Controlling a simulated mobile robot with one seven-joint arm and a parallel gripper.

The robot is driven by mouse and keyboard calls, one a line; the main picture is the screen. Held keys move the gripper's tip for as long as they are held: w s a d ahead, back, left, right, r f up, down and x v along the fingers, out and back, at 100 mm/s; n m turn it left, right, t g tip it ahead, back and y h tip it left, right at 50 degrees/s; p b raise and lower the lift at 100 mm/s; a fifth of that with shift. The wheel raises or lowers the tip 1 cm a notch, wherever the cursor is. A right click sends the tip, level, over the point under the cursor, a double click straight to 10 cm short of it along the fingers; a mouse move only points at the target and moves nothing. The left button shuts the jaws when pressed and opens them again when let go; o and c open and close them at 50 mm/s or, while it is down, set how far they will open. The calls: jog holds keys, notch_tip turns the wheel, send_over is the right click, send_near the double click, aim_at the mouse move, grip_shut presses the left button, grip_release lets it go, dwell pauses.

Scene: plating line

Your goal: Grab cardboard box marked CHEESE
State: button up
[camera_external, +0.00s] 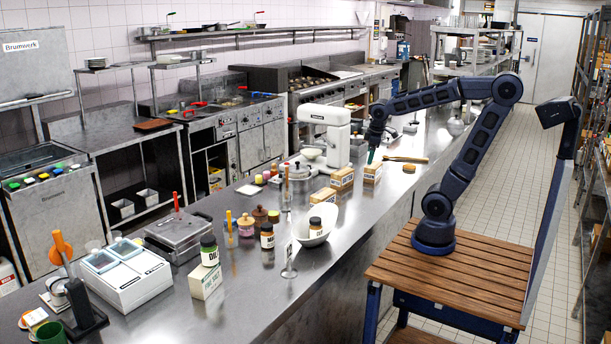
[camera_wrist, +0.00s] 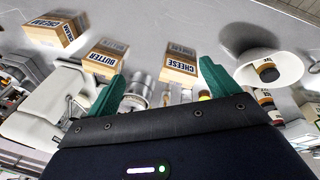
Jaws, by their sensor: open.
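The cardboard box marked CHEESE (camera_wrist: 179,66) lies on the steel counter in the wrist view, beyond my fingers and between their tips in the picture. In the external view the box nearest the white bowl (camera_external: 323,197) appears to be this one; its label is too small to read. My gripper (camera_wrist: 161,78) is open and empty, its green fingers wide apart. In the external view my gripper (camera_external: 371,157) hangs above the counter by the farthest of the three boxes, apart from the CHEESE box.
The BUTTER box (camera_wrist: 105,63) and CREAM box (camera_wrist: 61,31) stand beside the CHEESE box. A white bowl (camera_external: 307,236) with a jar, a metal pot (camera_external: 300,178) and a white stand mixer (camera_external: 333,142) are close by. A brush (camera_external: 405,159) lies beyond the boxes.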

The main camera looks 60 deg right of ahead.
jog(key=w+a+f+n+g+h, duration=0.1)
jog(key=w+a+f+n, duration=0.15)
jog(key=w, duration=0.25)
jog(key=w+a+f+n+g+h, duration=0.1)
jog(key=w+a+f+n, duration=0.15)
jog(key=w+n, duration=0.2)
jog(key=n+h, duration=0.1)
jog(key=n, duration=0.4)
send_near(324, 194)
jog(key=shift+w+d+f+g, duration=0.15)
jog(key=shift+d+f+g, duration=0.1)
jog(key=shift+f, duration=0.25)
jog(key=shift+w+d+f+g, duration=0.15)
jog(key=shift+d+f, duration=0.15)
jog(key=shift+f, duration=0.45)
jog(key=x, duration=0.5)
jog(key=shift+w+d+f, duration=0.1)
jog(key=shift+d, duration=0.05)
jog(key=shift+w+x, duration=0.2)
jog(key=shift+x, duration=1.1)
jog(key=shift+w+x, duration=0.2)
jog(key=shift+x, duration=1.05)
jog(key=shift+d+f, duration=0.1)
jog(key=shift+f, duration=0.15)
jog(key=c, duration=1.3)
jog(key=shift+c, duration=0.8)
